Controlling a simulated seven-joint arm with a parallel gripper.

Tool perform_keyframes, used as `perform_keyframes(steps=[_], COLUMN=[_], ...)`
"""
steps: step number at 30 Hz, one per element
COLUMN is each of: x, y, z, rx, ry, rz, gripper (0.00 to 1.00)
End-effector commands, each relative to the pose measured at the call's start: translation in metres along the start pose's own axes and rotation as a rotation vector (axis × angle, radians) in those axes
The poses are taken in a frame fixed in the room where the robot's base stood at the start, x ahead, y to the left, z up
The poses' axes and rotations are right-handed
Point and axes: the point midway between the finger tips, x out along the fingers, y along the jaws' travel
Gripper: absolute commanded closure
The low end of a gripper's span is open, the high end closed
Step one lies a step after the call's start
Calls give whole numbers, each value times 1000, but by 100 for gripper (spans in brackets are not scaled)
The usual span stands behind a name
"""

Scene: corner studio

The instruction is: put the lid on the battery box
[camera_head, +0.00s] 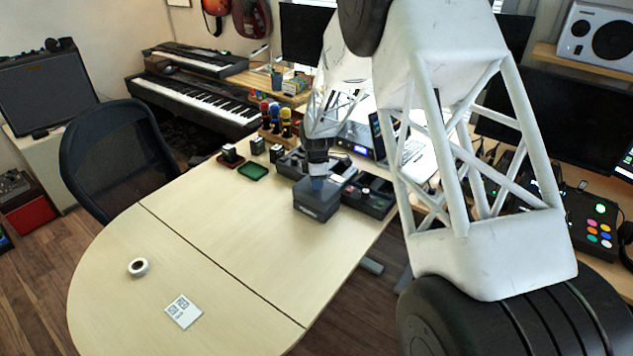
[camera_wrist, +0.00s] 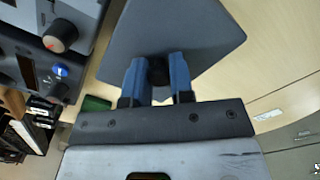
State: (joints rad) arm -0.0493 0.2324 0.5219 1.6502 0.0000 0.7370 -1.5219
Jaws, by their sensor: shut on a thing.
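My gripper (camera_head: 318,183) points down over the dark grey battery box (camera_head: 316,208) near the far right part of the wooden table. In the wrist view, its two blue fingers (camera_wrist: 158,80) are shut on the black knob (camera_wrist: 158,70) of the lid. The lid is a flat grey plate (camera_wrist: 185,32) that fills the top middle of that view. In the head view, the lid (camera_head: 303,187) lies level with the box's top, lined up closely with it. I cannot tell whether it rests on the rim or hangs just above. The box's inside is hidden.
Dark devices with knobs (camera_head: 370,194) stand close to the box's right; they also show in the wrist view (camera_wrist: 45,45). A small green tray (camera_head: 253,173) lies behind left. A tape roll (camera_head: 138,267) and a printed card (camera_head: 184,312) lie on the otherwise clear near table.

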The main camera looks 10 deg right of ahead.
Motion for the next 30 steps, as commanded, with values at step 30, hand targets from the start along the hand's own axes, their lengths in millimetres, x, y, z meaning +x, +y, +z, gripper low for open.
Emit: perform_keyframes(steps=[30], x=[11], y=[0], z=[0], rx=[0], ry=[0], rz=[0], gripper=[67])
